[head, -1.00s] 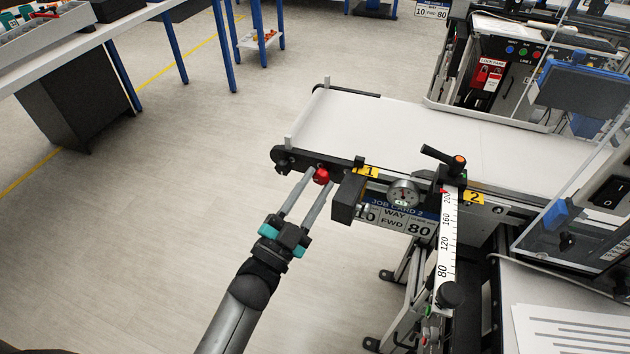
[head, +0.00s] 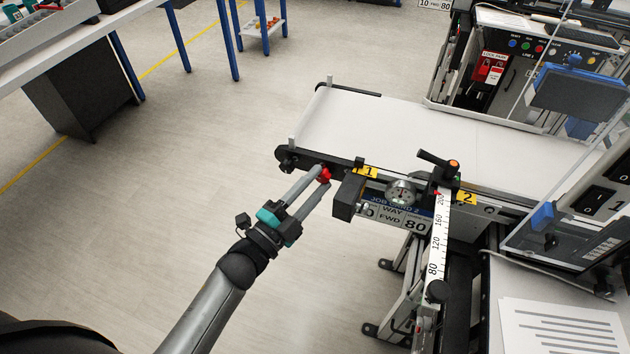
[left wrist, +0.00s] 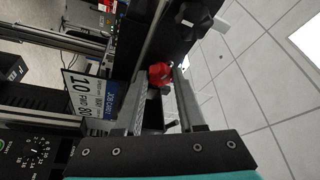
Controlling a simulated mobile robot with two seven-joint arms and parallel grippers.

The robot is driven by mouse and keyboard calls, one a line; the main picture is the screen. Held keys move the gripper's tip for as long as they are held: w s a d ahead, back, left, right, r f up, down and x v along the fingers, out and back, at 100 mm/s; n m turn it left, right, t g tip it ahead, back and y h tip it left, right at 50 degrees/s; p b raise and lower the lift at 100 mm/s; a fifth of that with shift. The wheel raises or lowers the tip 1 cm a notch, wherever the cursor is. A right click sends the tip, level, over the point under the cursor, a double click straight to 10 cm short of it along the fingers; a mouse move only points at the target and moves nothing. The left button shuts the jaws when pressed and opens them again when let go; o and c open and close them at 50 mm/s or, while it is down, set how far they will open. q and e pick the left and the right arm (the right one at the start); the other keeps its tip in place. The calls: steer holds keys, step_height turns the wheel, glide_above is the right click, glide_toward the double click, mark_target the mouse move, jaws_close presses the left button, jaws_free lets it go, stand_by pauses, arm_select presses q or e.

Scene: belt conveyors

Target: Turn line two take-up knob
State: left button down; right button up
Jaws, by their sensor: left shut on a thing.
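The red take-up knob (head: 324,174) sits on the near side of the conveyor's left end, just left of the yellow label 1 (head: 365,172). My left gripper (head: 322,180) reaches it from the lower left, its two long grey fingers shut on the knob. In the left wrist view the red knob (left wrist: 160,74) lies between the finger ends, and a black lobed knob (left wrist: 190,20) shows beyond it. The fingers partly cover the red knob in the head view. My right gripper is not in view.
A dial gauge (head: 400,193) and a black block (head: 347,197) stand right of the knob. A ruler scale (head: 438,235) runs toward me beside label 2 (head: 466,198). A job card (head: 412,221) hangs below the belt (head: 430,130).

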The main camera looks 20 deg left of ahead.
arm_select(q)
steer(key=c, duration=0.8)
jaws_free()
steer(key=b+v, duration=0.1)
steer(key=v, duration=1.4)
steer(key=shift+s+a, duration=0.1)
steer(key=shift+s, duration=0.05)
steer(key=shift+f, duration=0.1)
steer(key=s+a+f+n+g+y+b, duration=0.1)
steer(key=s+f+n+g+y, duration=0.25)
steer(key=f, duration=0.95)
steer(key=s+a+f+n+g+y, duration=0.1)
steer(key=f+n+g+y, duration=0.4)
steer(key=f, duration=0.8)
steer(key=s+f+n+g, duration=0.2)
steer(key=s+f+g, duration=0.1)
steer(key=s+f, duration=0.2)
steer(key=s+d+f+n+g, duration=0.1)
steer(key=s+f+n+g, duration=0.1)
steer(key=s+f, duration=0.4)
steer(key=s+d+f+n+g+h+b, duration=0.1)
steer(key=s+f+g, duration=0.3)
steer(key=s, duration=0.5)
steer(key=shift+s+d+f+n, duration=0.1)
steer(key=shift+s+f+n, duration=0.15)
steer(key=shift+f+n, duration=0.5)
